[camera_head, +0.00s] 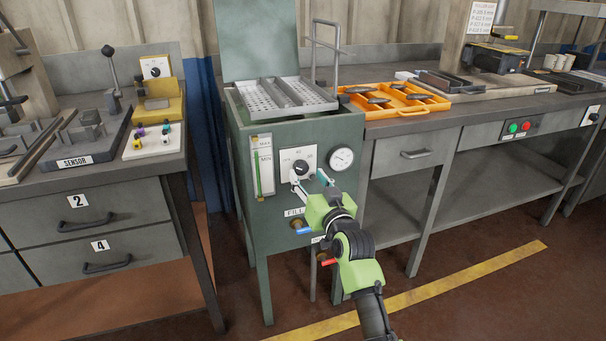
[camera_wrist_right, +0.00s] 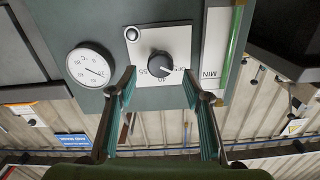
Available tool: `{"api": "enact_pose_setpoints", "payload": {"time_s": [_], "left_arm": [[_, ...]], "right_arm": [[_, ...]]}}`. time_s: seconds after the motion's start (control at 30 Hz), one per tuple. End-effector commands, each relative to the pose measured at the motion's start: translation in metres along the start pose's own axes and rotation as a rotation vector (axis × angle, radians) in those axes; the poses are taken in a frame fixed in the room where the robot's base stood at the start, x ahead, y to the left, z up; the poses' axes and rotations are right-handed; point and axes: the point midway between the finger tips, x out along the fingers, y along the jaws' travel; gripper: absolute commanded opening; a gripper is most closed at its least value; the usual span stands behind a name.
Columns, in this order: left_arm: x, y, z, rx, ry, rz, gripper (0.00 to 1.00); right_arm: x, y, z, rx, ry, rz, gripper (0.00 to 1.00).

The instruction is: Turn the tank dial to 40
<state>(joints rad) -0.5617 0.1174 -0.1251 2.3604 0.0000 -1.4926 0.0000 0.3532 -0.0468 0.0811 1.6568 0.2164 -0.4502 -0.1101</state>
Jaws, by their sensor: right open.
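The tank dial (camera_head: 301,167) is a black round knob on a white plate on the front of the green tank (camera_head: 270,213). The right wrist view shows the dial (camera_wrist_right: 160,66) upside down, with 40 below it, 55 to its left and OFF to its right. I cannot clearly tell where its pointer stands. My right gripper (camera_head: 311,181) is open in front of the plate. In the wrist view its fingertips (camera_wrist_right: 159,80) are spread to either side of the knob, apart from it. My left gripper is not in view.
A round gauge (camera_head: 342,158) is right of the dial and a level glass (camera_head: 262,166) is left. Blue-handled (camera_head: 305,231) and red-handled valves (camera_head: 328,262) sit below. A perforated tray (camera_head: 290,95) lies on top. Benches flank the tank; an orange tray (camera_head: 407,113) is on the right one.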

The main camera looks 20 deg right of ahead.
Motion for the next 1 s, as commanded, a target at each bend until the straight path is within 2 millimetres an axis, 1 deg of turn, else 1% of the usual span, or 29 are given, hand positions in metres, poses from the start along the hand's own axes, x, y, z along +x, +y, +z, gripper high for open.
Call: {"api": "enact_pose_setpoints", "payload": {"time_s": [0.03,0.1,0.2,0.3,0.43,0.67,0.77,0.8,0.83,1.0], "left_arm": [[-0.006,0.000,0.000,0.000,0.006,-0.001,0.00],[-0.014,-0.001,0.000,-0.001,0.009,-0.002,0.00],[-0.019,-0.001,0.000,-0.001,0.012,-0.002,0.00],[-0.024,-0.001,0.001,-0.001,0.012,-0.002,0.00],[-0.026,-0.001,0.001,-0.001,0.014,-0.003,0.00],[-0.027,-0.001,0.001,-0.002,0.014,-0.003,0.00],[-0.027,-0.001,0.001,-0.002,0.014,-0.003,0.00],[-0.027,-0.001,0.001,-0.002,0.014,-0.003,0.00],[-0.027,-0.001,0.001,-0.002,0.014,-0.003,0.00],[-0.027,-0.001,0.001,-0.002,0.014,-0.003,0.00]], "right_arm": [[0.011,0.000,0.002,0.001,0.000,0.000,0.45],[0.021,0.000,0.001,0.002,0.001,0.000,0.45],[0.033,0.000,0.001,0.001,0.000,0.000,0.45],[0.040,0.000,0.001,0.000,0.000,0.000,0.45],[0.044,0.000,0.001,0.000,-0.002,0.000,0.45],[0.044,0.000,0.001,0.000,-0.001,0.000,0.45],[0.044,0.000,0.001,0.000,-0.001,0.000,0.22],[0.044,0.000,0.001,0.000,-0.001,0.000,0.12],[0.044,0.000,0.001,0.000,-0.001,0.000,0.07],[0.044,0.000,0.001,0.001,-0.001,0.000,0.07]]}}
